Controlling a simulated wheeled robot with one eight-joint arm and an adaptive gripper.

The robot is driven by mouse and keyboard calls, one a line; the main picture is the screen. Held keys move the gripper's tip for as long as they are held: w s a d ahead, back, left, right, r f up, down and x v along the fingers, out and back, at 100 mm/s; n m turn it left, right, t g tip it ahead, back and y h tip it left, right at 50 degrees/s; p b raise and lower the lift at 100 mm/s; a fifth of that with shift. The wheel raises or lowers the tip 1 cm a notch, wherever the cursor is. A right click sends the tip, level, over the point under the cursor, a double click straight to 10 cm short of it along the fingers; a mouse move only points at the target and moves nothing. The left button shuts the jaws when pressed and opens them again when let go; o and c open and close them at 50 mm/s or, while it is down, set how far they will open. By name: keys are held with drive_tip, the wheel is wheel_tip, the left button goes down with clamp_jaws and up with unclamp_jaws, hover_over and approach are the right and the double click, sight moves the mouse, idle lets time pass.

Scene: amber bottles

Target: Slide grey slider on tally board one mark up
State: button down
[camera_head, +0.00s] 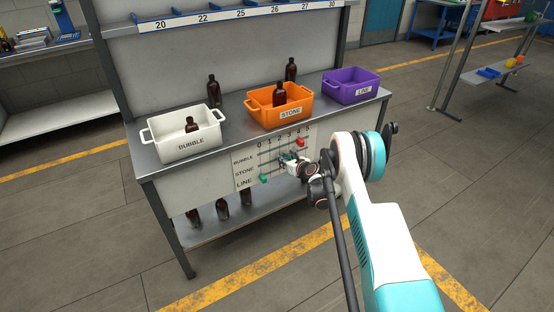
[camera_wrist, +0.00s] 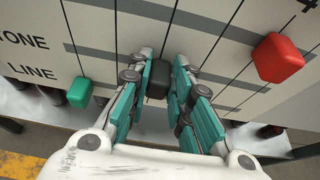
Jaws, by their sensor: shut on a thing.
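The tally board (camera_head: 247,174) is on the front of the bench, with rows BUBBLE, STONE and LINE and marks 0 to 5 along the top. My gripper (camera_head: 289,158) is at the board's middle area and hides the grey slider in the head view. In the wrist view the dark grey slider (camera_wrist: 158,80) sits between the fingertips of my gripper (camera_wrist: 158,88), which is shut on it. It appears to be on the STONE row; its exact mark is hidden. The red slider (camera_wrist: 278,57) is to the right on the BUBBLE row. The green slider (camera_wrist: 79,92) is at the left on the LINE row.
On the bench stand a white BUBBLE crate (camera_head: 163,151), an orange STONE crate (camera_head: 262,118) and a purple LINE crate (camera_head: 352,97). Amber bottles (camera_head: 214,93) stand in and behind the crates. More bottles (camera_head: 223,209) are on the lower shelf.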

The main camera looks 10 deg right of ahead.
drive_tip(key=shift+a, duration=0.15)
drive_tip(key=c, duration=1.4)
unclamp_jaws()
drive_tip(key=shift+f, duration=0.1)
drive_tip(key=shift+c, duration=0.2)
drive_tip(key=v, duration=1.2)
